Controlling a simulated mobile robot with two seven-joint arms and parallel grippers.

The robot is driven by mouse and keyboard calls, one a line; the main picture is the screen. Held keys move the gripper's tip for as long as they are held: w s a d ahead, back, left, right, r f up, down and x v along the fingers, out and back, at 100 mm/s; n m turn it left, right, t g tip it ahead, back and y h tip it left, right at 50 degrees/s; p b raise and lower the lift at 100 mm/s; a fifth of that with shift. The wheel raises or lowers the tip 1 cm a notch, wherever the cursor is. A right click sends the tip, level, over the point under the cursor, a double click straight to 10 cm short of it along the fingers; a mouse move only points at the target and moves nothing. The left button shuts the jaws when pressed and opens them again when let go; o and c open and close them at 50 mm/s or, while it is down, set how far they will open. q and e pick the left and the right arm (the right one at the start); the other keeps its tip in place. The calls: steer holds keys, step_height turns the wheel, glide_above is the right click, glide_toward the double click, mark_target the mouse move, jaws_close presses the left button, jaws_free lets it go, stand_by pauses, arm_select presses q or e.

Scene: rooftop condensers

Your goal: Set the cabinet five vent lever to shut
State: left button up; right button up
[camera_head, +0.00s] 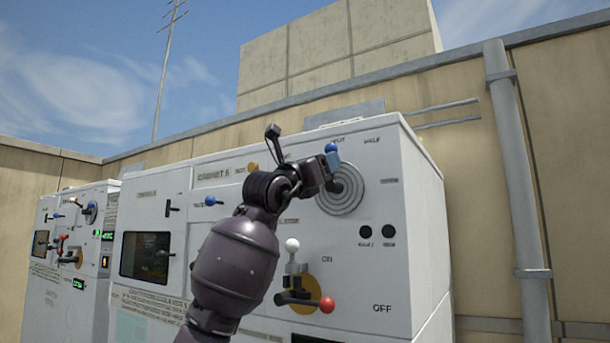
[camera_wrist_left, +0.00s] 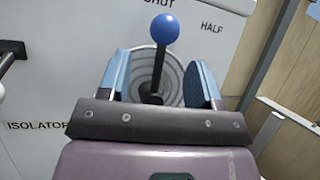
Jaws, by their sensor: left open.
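The vent lever has a blue ball knob (camera_wrist_left: 165,29) on a dark stem, mounted on a grey ringed disc (camera_head: 345,190). In the left wrist view the stem stands nearly upright, with the knob just below the SHUT label; HALF is to the right. My left gripper (camera_wrist_left: 158,82) is open, its blue-padded fingers on either side of the stem with gaps showing. In the head view this gripper (camera_head: 330,168) is at the disc's upper left and partly hides the lever. The cabinet (camera_head: 395,240) is labelled CABINET 5. My right gripper is not in view.
Below the disc is a white-and-red-knobbed handle (camera_head: 293,246) on a yellow plate, near ON and OFF labels. Two black round buttons (camera_head: 365,232) are to the right. Other cabinets with small levers (camera_head: 70,250) stand left. A wall pipe (camera_head: 517,190) runs down at right.

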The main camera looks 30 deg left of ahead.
arm_select(q)
steer(key=v, duration=0.6)
steer(key=shift+s, duration=0.25)
steer(key=shift+f, duration=0.15)
